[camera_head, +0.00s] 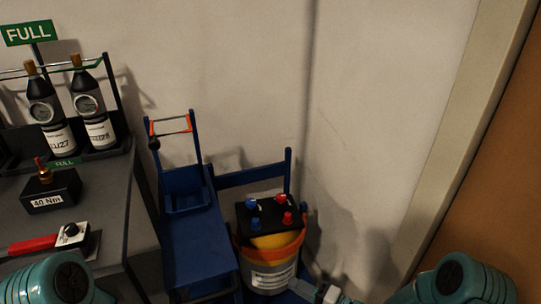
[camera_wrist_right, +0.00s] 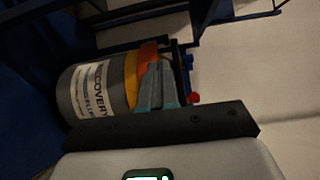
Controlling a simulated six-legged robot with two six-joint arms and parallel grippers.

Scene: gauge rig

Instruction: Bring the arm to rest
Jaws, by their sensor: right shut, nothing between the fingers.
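My right gripper (camera_wrist_right: 157,88) shows in the right wrist view with its two teal fingers together and nothing between them. In that view it lies in front of the grey recovery cylinder (camera_wrist_right: 88,92) and its yellow and orange top; I cannot tell whether it touches. In the head view, part of my right arm (camera_head: 462,280) is at the lower right, and its forearm and wrist (camera_head: 335,294) reach in at the bottom edge, right of the cylinder (camera_head: 272,277). Part of my left arm shows at the lower left; its gripper is out of view.
A blue cart (camera_head: 195,245) stands beside the cylinder, which bears a black block (camera_head: 268,217) with red and blue knobs. A grey bench (camera_head: 112,190) at left holds two black bottles, a "40 Nm" box (camera_head: 50,192) and a red-handled tool (camera_head: 35,243). Wall and door frame are at right.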

